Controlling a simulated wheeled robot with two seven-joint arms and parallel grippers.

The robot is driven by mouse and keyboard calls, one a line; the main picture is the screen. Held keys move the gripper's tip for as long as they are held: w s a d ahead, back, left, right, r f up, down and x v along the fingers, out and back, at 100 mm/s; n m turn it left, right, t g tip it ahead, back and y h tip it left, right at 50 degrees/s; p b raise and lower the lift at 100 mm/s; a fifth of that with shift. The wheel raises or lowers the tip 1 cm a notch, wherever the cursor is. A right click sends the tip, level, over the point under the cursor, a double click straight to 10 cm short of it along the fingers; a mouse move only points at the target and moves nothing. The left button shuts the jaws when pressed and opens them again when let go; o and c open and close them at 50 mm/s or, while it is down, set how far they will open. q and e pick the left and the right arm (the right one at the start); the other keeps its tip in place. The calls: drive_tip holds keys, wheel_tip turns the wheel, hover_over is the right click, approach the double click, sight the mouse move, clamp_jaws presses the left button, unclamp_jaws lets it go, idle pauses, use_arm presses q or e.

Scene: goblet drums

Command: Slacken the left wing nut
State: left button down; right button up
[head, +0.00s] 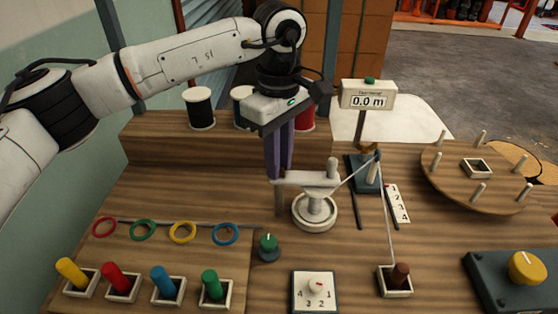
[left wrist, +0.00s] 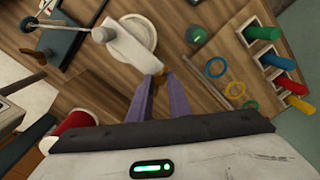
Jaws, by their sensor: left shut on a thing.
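My left gripper (head: 278,172) reaches down from above at the left end of a white crank-like arm on a round white spool (head: 315,211). Its purple fingers are shut on a small brass-coloured piece, apparently the left wing nut (left wrist: 159,78), seen between the fingertips in the left wrist view. In the head view the fingers hide this piece. Another brass-coloured piece (head: 367,148) sits on the blue stand under the meter. My right gripper is in neither view.
A meter (head: 367,97) reads 0.0 m. A green knob (head: 268,247) is in front of my gripper.

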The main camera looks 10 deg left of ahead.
use_arm(q)
drive_tip(key=n, duration=0.4)
drive_tip(key=shift+n+b, duration=0.35)
drive_tip(key=shift+n, duration=0.05)
drive_tip(key=n, duration=0.4)
drive_tip(key=n+b, duration=0.1)
drive_tip(key=n, duration=0.7)
drive_tip(key=shift+n, duration=0.3)
drive_tip(key=n, duration=0.3)
drive_tip(key=shift+r+n+b, duration=0.1)
drive_tip(key=shift+n+b, duration=0.2)
drive_tip(key=shift+b, duration=0.1)
drive_tip(key=n, duration=0.4)
drive_tip(key=shift+n, duration=0.3)
drive_tip(key=n+b, duration=0.1)
drive_tip(key=n, duration=0.3)
drive_tip(key=shift+n, duration=1.8)
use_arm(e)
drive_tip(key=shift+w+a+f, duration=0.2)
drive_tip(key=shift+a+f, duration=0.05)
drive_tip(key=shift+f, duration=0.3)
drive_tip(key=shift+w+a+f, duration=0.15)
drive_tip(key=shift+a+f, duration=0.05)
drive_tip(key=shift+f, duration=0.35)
use_arm(q)
drive_tip(key=shift+n, duration=0.3)
